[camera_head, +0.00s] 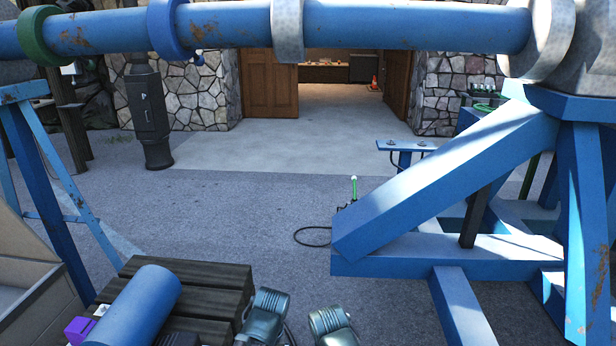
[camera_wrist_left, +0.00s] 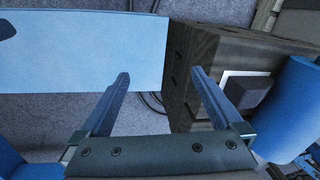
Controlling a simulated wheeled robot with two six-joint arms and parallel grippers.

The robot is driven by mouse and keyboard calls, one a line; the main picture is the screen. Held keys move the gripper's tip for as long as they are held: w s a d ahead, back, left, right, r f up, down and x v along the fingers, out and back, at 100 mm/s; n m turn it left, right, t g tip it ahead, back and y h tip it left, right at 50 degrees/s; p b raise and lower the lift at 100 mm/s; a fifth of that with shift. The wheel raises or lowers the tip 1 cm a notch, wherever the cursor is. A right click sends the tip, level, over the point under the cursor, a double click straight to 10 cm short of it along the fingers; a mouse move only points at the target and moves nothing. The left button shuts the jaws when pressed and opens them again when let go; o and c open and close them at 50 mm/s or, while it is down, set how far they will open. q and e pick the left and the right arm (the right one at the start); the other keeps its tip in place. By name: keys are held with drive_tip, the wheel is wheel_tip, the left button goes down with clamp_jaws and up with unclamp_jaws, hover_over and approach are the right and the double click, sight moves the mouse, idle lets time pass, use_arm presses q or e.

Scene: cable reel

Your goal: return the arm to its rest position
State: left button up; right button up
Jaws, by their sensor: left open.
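My left gripper (camera_wrist_left: 160,75) shows in the left wrist view with its two dark blue fingers spread wide. Nothing is held between them. Behind the fingers lie a broad light blue surface (camera_wrist_left: 80,55) and the dark wooden slats (camera_wrist_left: 208,50), with some distance that I cannot judge. In the head view neither gripper's fingertips can be made out. My right gripper is not in view.
In the head view, a blue cylinder (camera_head: 140,305) lies by dark wooden slats (camera_head: 200,272) at lower left. A large blue frame (camera_head: 450,180) stands at right. A rusty blue pipe (camera_head: 410,25) crosses the top. Paved ground (camera_head: 230,215) is mostly clear between.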

use_arm(q)
drive_tip(key=s+d+m, duration=0.4)
drive_tip(key=s+d, duration=0.1)
wheel_tip(320, 180, up, 15)
drive_tip(key=m+p, duration=0.1)
drive_tip(key=p, duration=1.3)
drive_tip(key=shift+s+d+f+h+p, duration=0.15)
drive_tip(key=shift+h+p, duration=0.15)
drive_tip(key=shift+p, duration=0.1)
